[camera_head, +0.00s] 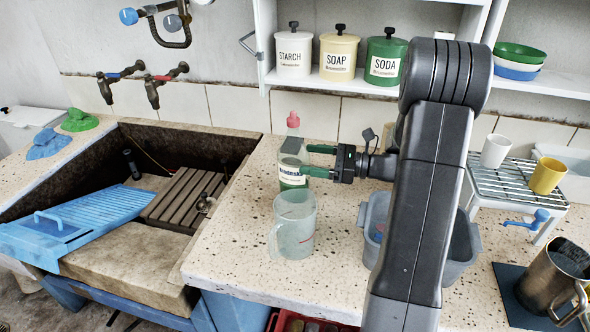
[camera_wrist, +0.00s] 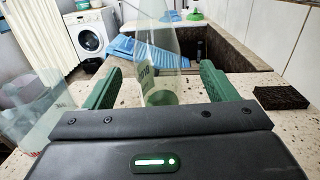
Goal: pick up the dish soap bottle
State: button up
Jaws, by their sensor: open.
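The dish soap bottle (camera_head: 292,160) is clear with green liquid low inside, a white label and a pink cap. It stands upright on the speckled counter beside the trough. My gripper (camera_head: 310,161) is open, with its green fingers reaching left at the bottle. In the wrist view the bottle (camera_wrist: 160,75) stands between the two open fingers (camera_wrist: 160,88), with a gap visible on each side. Its top is cut off by the frame there. Its lower part is hidden behind the gripper body in that view.
A clear measuring jug (camera_head: 294,226) stands just in front of the bottle. A grey-blue tub (camera_head: 458,262) sits right of it, under my arm. The stone trough (camera_head: 190,146) with a blue washboard-like tray (camera_head: 85,222) lies left. A dark sponge (camera_wrist: 282,97) lies on the counter.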

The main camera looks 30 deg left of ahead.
aim_at(294, 158)
jog(key=shift+x, duration=2.75)
jog(key=shift+d, duration=0.1)
jog(key=c, duration=1.3)
